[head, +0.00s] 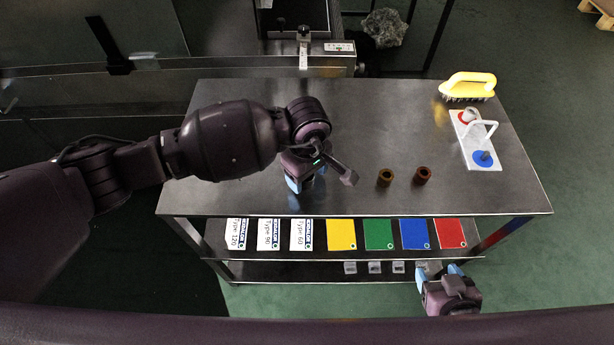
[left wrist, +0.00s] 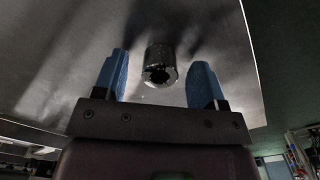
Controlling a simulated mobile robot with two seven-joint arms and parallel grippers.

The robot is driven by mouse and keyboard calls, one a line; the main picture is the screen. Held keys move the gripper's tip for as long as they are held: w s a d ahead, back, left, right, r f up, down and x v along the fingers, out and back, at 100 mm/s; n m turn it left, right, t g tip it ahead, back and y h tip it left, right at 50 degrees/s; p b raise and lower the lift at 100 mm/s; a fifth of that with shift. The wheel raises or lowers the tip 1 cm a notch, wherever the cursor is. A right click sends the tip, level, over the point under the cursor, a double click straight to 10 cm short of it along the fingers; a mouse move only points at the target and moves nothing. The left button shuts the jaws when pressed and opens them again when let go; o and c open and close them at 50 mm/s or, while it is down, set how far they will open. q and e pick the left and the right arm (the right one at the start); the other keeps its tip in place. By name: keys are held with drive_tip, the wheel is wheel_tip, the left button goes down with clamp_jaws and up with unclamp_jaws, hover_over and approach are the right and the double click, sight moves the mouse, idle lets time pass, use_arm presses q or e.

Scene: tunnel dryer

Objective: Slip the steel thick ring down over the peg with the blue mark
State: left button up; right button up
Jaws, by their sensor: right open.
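A dark grey steel thick ring (left wrist: 159,70) stands on the table between the fingers of my left gripper (left wrist: 160,82) in the left wrist view. There is a gap to each blue fingertip. In the head view my left gripper (head: 305,181) is low over the left-middle of the table and hides that ring. The peg with the blue mark (head: 483,158) rises from the near end of a white plate (head: 477,141) at the table's right. My right gripper (head: 439,272) is open and empty, off the table's near side by the lower shelves.
Two brown rings (head: 385,178) (head: 422,175) stand right of my left gripper. The white plate also bears a red mark (head: 466,116) and a white arch (head: 484,126). A yellow brush (head: 467,86) lies behind it. Coloured and white cards lie on the shelf below.

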use_arm(q)
drive_tip(key=c, duration=1)
